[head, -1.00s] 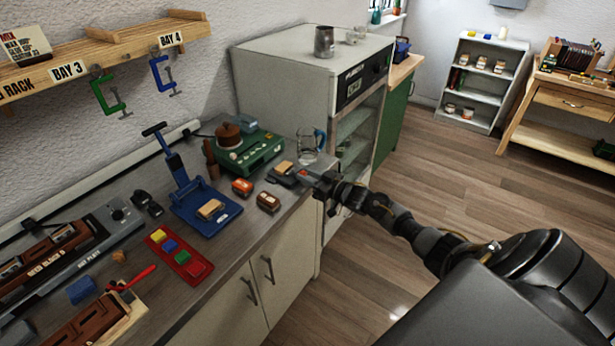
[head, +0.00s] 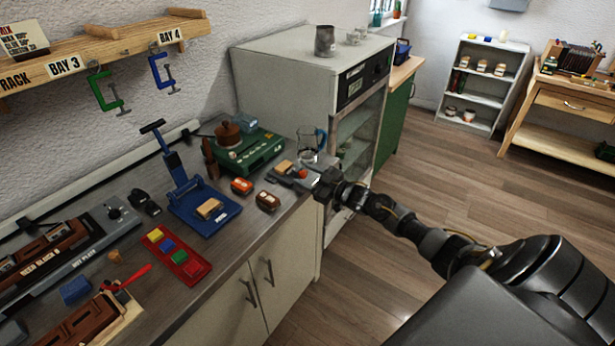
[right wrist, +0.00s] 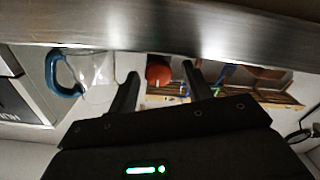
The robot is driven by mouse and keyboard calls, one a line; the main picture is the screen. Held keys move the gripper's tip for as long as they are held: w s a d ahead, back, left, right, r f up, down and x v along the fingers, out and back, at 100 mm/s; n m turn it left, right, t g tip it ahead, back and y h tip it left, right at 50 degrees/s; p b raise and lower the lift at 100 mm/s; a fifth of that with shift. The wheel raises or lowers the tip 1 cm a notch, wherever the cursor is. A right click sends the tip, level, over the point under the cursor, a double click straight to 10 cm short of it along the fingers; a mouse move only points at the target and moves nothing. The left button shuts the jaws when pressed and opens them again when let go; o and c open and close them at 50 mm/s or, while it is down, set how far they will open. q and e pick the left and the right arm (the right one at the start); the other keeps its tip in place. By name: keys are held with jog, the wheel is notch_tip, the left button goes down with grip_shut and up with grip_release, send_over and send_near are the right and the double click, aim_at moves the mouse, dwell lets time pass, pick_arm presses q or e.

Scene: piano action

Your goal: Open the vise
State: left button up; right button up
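The vise (head: 285,176) appears to be the small grey device at the right end of the counter, with a tan block in it and a red knob (head: 303,173) on its right side. My right gripper (head: 319,182) is just to the right of the knob, at the counter's edge. In the right wrist view the two dark fingers (right wrist: 160,70) are apart, and the red knob (right wrist: 158,74) shows between their tips. I cannot tell whether they touch it. The vise body is mostly hidden in that view. My left gripper is not in view.
A glass jug (head: 309,147) with a blue handle stands behind the vise. Orange (head: 242,186) and brown (head: 268,201) small blocks lie to its left. A white cabinet (head: 285,85) rises behind. The floor to the right is clear.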

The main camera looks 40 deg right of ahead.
jog(key=b+v, duration=0.2)
jog(key=v, duration=0.8)
jog(key=shift+s, duration=0.4)
jog(key=shift+d, duration=0.1)
